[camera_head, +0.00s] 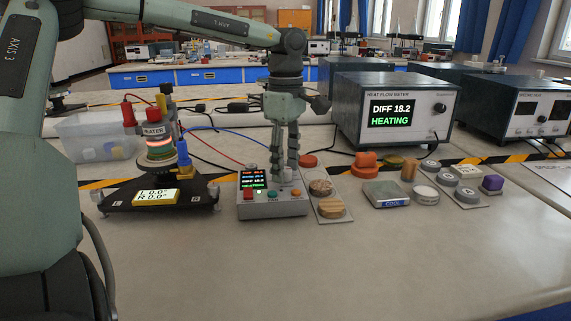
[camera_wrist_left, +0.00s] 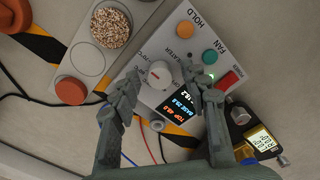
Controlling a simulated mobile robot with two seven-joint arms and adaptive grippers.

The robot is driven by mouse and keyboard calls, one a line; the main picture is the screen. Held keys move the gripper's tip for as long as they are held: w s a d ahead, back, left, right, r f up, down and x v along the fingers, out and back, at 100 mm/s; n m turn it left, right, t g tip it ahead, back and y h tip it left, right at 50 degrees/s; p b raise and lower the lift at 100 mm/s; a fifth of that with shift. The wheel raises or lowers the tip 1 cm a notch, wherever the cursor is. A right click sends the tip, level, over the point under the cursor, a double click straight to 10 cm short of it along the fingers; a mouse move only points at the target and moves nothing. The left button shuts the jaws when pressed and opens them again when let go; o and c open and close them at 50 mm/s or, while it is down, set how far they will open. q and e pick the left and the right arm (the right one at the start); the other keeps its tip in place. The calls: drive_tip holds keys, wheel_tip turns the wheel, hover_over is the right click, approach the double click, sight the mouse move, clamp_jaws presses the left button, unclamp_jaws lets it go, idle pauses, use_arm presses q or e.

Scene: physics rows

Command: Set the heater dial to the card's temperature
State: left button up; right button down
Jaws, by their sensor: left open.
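The heater dial (camera_wrist_left: 160,75) is a white knob with a red mark on the grey control box (camera_head: 272,209), next to the word HEATER in the wrist view. My left gripper (camera_head: 285,172) points down over the box from above. In the wrist view its two fingers (camera_wrist_left: 162,92) are open, one on each side of the dial; I cannot tell whether they touch it. In the head view the fingers partly hide the dial. The box's display (camera_head: 253,180) shows small lines of text. No temperature card is readable in either view. My right gripper is not in view.
The heater stack (camera_head: 159,150) stands on a black base left of the box, with cables behind. A heat flow meter (camera_head: 394,113) reading DIFF 18.2 HEATING stands behind right. Discs on a grey tray (camera_head: 330,218) and a COOL block (camera_head: 386,193) lie right. The front table is clear.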

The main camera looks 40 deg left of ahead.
sight(286, 169)
use_arm(q)
wheel_tip(286, 169, up, 12)
idle(0.4)
drive_tip(key=shift+f, duration=0.15)
idle(0.3)
